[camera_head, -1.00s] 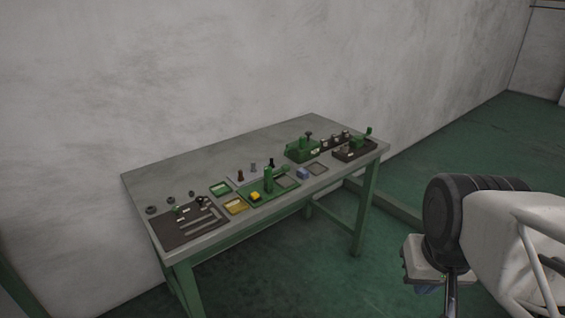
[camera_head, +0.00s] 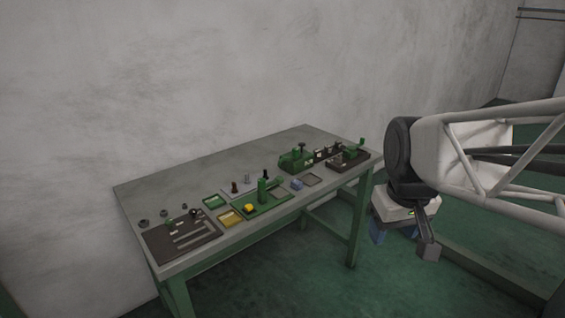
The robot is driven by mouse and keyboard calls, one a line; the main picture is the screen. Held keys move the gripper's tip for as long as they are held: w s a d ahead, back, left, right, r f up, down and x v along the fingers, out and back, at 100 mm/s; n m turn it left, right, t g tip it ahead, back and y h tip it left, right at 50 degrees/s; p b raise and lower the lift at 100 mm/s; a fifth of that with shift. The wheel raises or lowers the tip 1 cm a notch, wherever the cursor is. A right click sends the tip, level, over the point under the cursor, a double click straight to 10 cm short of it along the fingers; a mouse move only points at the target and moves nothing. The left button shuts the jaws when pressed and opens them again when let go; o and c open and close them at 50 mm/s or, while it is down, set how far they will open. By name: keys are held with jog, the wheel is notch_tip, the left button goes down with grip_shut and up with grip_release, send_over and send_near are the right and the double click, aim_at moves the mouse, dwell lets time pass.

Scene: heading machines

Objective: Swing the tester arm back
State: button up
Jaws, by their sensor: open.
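A small green tester (camera_head: 263,190) stands on a green base plate near the front middle of the bench. It has an upright post, and a green bar seems to reach right from the post top; its exact swing angle is too small to tell. A yellow block (camera_head: 249,208) sits at the left of its base. My gripper (camera_head: 404,241) hangs open and empty in the air to the right of the bench, clear of the tester. One finger looks blue and the other grey.
The grey-topped bench (camera_head: 140,192) stands by a wall. Left is a dark slotted plate (camera_head: 190,240); near the tester are a green tray (camera_head: 214,202), a yellow tray (camera_head: 230,218) and a blue block (camera_head: 297,185). Green fixtures (camera_head: 297,159) stand at the right. The bench's back is clear.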

jog(key=w+a+r+n, duration=0.2)
jog(key=w+a+n, duration=0.25)
jog(key=w, duration=0.95)
jog(key=n+g, duration=0.2)
jog(key=n, duration=0.9)
send_over(262, 179)
jog(key=shift+m, duration=0.25)
jog(key=f, duration=1.4)
jog(key=shift+s+d, duration=0.25)
jog(key=shift+s, duration=0.1)
jog(key=shift+w+a+f, duration=0.25)
jog(key=shift+a, duration=0.05)
jog(key=shift+f, duration=3.9)
